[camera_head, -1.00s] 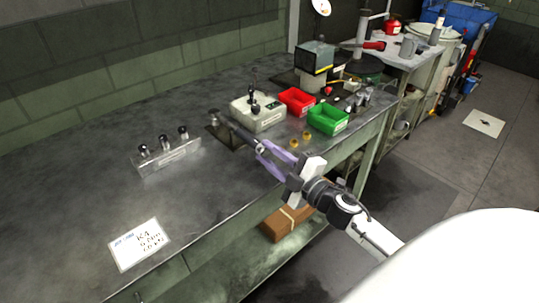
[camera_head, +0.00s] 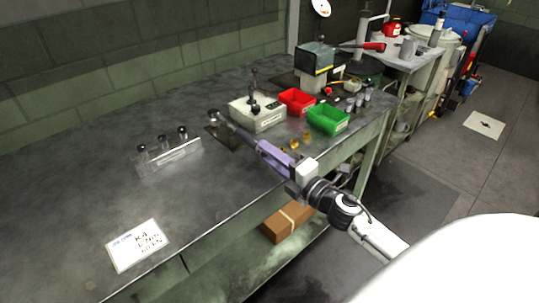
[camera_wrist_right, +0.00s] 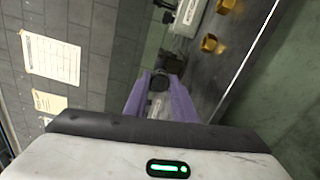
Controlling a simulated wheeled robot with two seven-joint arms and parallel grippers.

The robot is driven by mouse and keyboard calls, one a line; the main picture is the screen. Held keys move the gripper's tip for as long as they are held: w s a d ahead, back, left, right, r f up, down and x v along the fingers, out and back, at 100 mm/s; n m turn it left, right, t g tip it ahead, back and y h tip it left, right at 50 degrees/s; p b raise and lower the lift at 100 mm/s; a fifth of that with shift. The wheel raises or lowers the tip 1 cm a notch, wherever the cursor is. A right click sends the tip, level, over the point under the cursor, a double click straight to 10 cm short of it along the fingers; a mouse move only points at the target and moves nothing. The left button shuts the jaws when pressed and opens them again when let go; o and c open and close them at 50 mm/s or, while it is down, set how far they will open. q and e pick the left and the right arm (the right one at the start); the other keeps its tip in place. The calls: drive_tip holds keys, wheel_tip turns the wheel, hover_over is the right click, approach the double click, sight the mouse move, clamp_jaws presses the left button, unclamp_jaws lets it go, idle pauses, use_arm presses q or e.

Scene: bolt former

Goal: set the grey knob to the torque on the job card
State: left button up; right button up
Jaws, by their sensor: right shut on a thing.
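The job card (camera_head: 138,246) lies flat at the bench's near left; its first line reads K4, and its other figures are too blurred to read surely. A grey rod-like tool (camera_head: 237,131) lies over a dark plate on the bench, with a dark round end at upper left. My right gripper (camera_head: 262,148), with purple fingers, is shut at the tool's near end, where the grey knob seems to be; the fingers mostly hide it. In the right wrist view a dark round part (camera_wrist_right: 160,81) shows between the fingertips. The knob's setting cannot be read. My left gripper is not in view.
A clear rack with several dark-topped pins (camera_head: 168,155) stands left. A pale box with a lever (camera_head: 257,113), a red bin (camera_head: 297,101) and a green bin (camera_head: 328,118) stand behind the gripper. Small brass parts (camera_head: 306,136) lie close by.

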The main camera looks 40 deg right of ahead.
idle(0.4)
drive_tip(key=o, duration=1.1)
drive_tip(key=s, duration=0.3)
drive_tip(key=s+b, duration=0.1)
drive_tip(key=s, duration=0.3)
drive_tip(key=s+b, duration=0.1)
drive_tip(key=s, duration=0.2)
drive_tip(key=shift+s+d, duration=0.15)
drive_tip(key=shift+d, duration=0.15)
